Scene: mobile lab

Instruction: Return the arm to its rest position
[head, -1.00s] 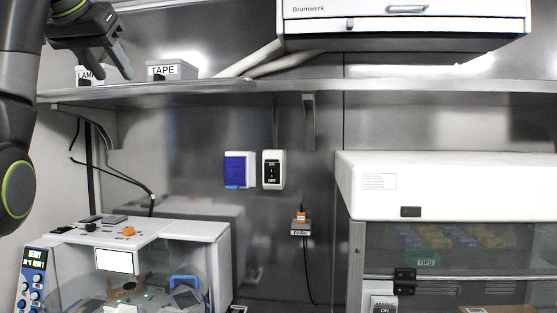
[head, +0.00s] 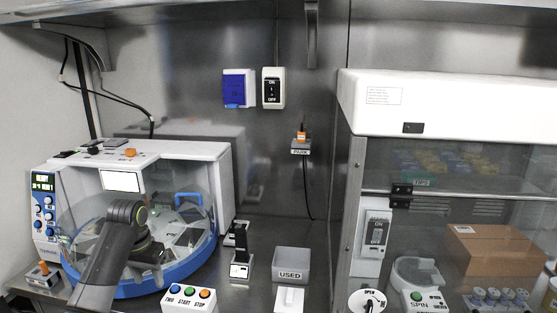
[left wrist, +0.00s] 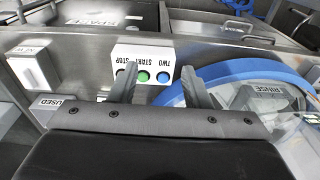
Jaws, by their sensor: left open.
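My left arm (head: 112,245) reaches in from the lower left in the head view, in front of the round blue-rimmed machine. In the left wrist view my left gripper (left wrist: 158,78) has its two fingers spread apart with nothing between them. The white button box (left wrist: 148,55) marked TWO, START, STOP shows just beyond the fingertips, upside down; whether they touch it I cannot tell. In the head view this box (head: 188,299) stands at the bottom, right of my arm. My right gripper is in neither view.
The machine's blue rim (head: 190,262) and clear lid are close around my left arm. A black stand (head: 240,255) and a grey USED bin (head: 291,264) stand to the right. A glass-fronted cabinet (head: 430,115) fills the right side. Some bench between them is bare.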

